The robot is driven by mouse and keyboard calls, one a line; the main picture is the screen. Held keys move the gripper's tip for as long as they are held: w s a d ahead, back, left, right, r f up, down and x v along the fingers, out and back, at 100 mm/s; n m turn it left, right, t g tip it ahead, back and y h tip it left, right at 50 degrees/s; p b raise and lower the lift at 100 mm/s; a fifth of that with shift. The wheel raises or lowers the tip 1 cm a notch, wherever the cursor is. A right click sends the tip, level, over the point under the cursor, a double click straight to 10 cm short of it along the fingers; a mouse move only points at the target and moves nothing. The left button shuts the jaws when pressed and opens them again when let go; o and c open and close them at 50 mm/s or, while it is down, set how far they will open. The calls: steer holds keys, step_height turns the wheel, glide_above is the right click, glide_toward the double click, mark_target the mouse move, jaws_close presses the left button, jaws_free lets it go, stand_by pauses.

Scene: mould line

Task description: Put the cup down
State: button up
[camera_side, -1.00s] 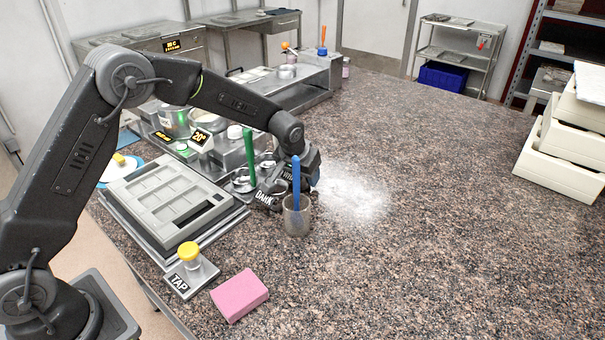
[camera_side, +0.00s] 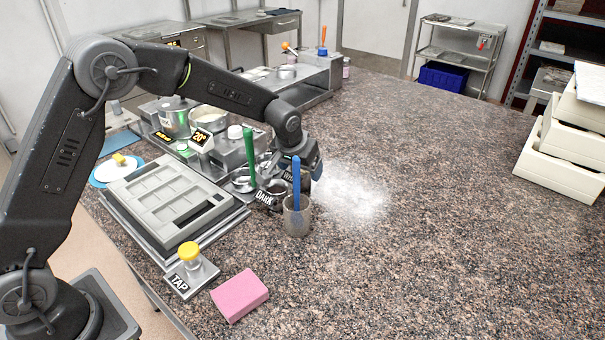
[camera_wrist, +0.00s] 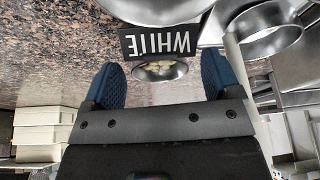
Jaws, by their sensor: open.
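A small metal cup (camera_wrist: 163,75) with pale pieces in it shows in the wrist view, beyond and between my fingertips, beside a black label reading WHITE (camera_wrist: 158,42). My gripper (camera_wrist: 158,64) is open, its two blue fingers apart, with a gap to the cup. In the side view my gripper (camera_side: 314,170) is just above the counter, behind the holder with the blue spatula. The WHITE cup is mostly hidden there. Another metal cup stands at the DARK label (camera_side: 265,197).
A clear holder (camera_side: 297,218) with a blue spatula (camera_side: 296,180) stands close in front of my gripper. The grey mould (camera_side: 165,195) lies to the left, a pink sponge (camera_side: 240,295) in front. White boxes (camera_side: 560,150) are far right.

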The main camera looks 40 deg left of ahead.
steer(key=s+r, duration=1.7)
steer(key=s, duration=0.1)
steer(key=s+a+f+m+t, duration=0.1)
steer(key=s+m, duration=0.1)
steer(key=s, duration=1.4)
steer(key=shift+s+f+h, duration=0.15)
steer(key=shift+s+h, duration=0.25)
steer(key=shift+o, duration=0.4)
